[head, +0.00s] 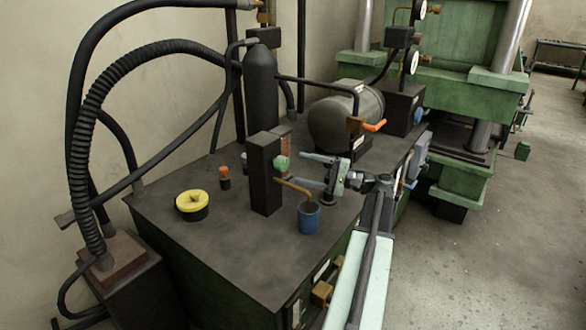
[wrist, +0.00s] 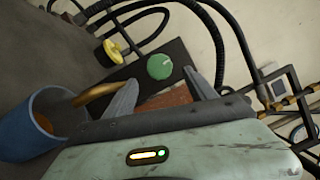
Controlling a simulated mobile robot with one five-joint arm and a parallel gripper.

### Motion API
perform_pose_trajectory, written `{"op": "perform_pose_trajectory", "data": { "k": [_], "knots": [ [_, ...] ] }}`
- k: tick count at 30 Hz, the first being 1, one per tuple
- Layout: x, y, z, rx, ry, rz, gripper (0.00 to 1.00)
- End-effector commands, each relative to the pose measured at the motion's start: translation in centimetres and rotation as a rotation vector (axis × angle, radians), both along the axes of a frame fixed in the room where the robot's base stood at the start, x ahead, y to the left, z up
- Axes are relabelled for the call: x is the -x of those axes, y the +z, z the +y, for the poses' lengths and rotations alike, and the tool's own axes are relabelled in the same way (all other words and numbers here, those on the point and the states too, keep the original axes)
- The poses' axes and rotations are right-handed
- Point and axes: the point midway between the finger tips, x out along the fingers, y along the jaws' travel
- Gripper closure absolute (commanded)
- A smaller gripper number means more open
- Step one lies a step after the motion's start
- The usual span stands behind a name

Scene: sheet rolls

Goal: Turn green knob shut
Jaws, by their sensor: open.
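The green knob (head: 281,163) is a small round knob on the side of a dark upright block (head: 264,180) on the machine's top. In the wrist view the green knob (wrist: 160,67) shows a pale mark on its face and lies beyond and between my fingers. My gripper (head: 306,169) is just right of the knob in the head view, with its fingers pointing left at it. In the wrist view my gripper (wrist: 165,88) is open and empty, its fingers spread to either side and apart from the knob.
A copper pipe (head: 293,187) runs from the block down into a blue cup (head: 309,218), close below my gripper. A yellow-topped round part (head: 192,203) and a small orange knob (head: 224,174) stand left. A grey motor (head: 345,118) with an orange lever (head: 373,126) stands behind.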

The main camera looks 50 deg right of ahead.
Motion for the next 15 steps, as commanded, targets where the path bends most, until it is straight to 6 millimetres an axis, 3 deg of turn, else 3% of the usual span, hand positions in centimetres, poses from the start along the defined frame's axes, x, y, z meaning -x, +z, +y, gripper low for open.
{"op": "perform_pose_trajectory", "data": {
  "k": [11,15],
  "knots": [
    [0.55,-0.05,-0.26,0.007,-0.001,-0.004,0.35],
    [0.18,-0.18,-0.93,0.168,-0.064,-0.073,0.35]
  ]
}}
